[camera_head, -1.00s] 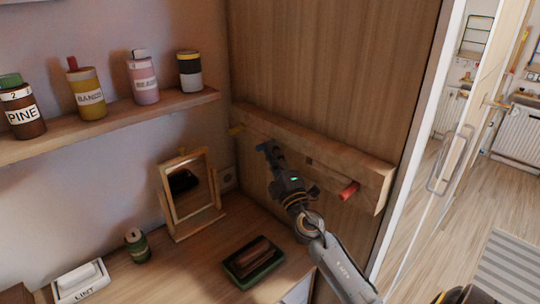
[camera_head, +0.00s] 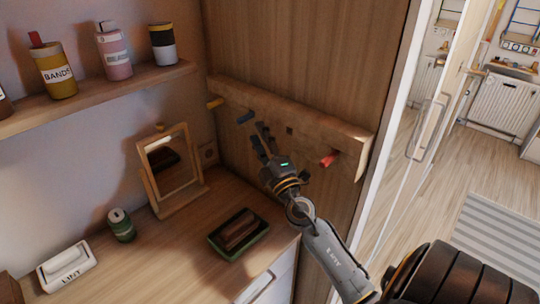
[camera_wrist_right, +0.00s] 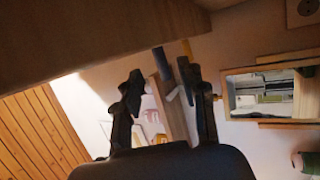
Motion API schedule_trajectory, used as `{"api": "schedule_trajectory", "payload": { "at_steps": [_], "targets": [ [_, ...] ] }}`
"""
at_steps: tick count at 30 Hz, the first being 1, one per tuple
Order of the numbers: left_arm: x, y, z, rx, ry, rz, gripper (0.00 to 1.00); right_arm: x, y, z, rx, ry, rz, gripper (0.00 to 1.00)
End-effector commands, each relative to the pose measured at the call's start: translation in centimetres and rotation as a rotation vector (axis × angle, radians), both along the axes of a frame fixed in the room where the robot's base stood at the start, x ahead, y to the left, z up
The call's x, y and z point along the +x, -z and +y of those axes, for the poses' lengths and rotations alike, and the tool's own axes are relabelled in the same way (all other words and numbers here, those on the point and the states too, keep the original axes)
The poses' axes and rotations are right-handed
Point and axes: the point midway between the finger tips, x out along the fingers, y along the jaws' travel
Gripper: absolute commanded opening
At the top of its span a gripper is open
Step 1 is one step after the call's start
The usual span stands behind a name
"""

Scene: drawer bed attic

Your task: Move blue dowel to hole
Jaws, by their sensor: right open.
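The blue dowel (camera_head: 245,117) sticks out of a wooden rail (camera_head: 305,118) on the wall panel, right of a yellow dowel (camera_head: 214,103). A dark square hole (camera_head: 290,130) shows in the rail between the blue dowel and a red dowel (camera_head: 327,160). My right gripper (camera_head: 262,138) is open and empty, just below and right of the blue dowel and apart from it in the head view. In the right wrist view its two fingers (camera_wrist_right: 168,90) are spread, with a dark bluish stick between them in the picture. My left gripper is not in view.
A desk below holds a standing mirror (camera_head: 170,165), a green-black tray (camera_head: 222,252) with a brown block, a green can (camera_head: 121,226) and a white lint box (camera_head: 68,270). A shelf (camera_head: 110,92) with jars is at upper left. A doorway opens at right.

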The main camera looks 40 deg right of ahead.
Motion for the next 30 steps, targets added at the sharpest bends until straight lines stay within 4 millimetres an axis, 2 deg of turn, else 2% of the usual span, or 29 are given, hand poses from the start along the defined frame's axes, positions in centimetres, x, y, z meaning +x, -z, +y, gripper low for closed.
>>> {"api": "schedule_trajectory", "payload": {
  "at_steps": [6, 12, 18, 30],
  "targets": [
    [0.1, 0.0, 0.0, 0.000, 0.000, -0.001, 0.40, -3.5, 1.5, 1.0, -0.009, -0.004, 0.002, 0.41],
    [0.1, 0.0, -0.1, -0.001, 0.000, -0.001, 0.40, -5.9, 2.5, 1.6, -0.003, -0.004, -0.001, 0.41],
    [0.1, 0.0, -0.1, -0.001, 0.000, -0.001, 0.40, -6.8, 2.7, 1.9, -0.001, -0.003, -0.005, 0.41],
    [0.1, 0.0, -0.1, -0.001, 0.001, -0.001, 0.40, -6.8, 2.7, 1.8, -0.001, -0.003, -0.005, 0.41]
  ]
}}
